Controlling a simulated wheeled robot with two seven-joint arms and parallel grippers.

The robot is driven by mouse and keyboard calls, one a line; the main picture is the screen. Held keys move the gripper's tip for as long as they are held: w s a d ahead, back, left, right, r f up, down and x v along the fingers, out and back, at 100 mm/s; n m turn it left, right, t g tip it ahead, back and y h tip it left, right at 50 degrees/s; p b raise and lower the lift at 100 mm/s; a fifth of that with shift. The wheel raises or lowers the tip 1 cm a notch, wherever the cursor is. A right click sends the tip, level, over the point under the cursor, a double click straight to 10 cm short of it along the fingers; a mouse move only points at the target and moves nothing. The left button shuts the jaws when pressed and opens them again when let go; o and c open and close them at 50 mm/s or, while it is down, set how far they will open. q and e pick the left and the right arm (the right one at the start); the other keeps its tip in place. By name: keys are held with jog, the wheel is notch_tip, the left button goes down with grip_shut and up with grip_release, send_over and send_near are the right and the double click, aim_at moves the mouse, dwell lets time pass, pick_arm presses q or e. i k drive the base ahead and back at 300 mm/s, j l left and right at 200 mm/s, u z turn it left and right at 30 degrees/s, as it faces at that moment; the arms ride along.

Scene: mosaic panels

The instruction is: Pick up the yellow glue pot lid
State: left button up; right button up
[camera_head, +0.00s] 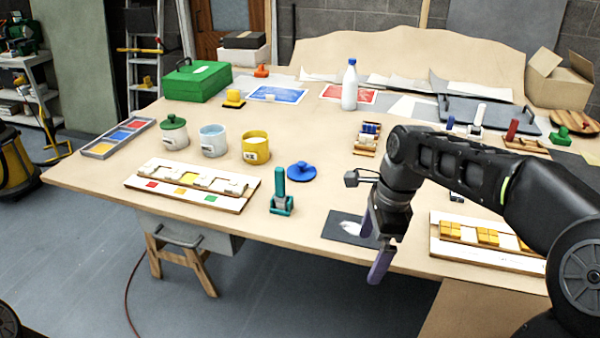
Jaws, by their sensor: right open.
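A small yellow piece with a knob (233,98) sits at the back left of the table, behind the pots; it may be the yellow lid, but it is too small to be sure. The yellow pot (256,148) stands upright and uncovered at the left middle. A blue lid (301,171) with a knob lies flat on the table to its right. My right gripper (374,251) is open and empty, pointing down at the table's front edge, well right of the pots. My left gripper is not in view.
A green-lidded pot (174,137) and an open pale blue pot (213,141) stand left of the yellow pot. A white panel (190,187) and a green-handled tool (281,194) are in front. A bottle (349,87) stands behind.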

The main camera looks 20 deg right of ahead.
aim_at(301, 171)
jog(key=i, duration=1.45)
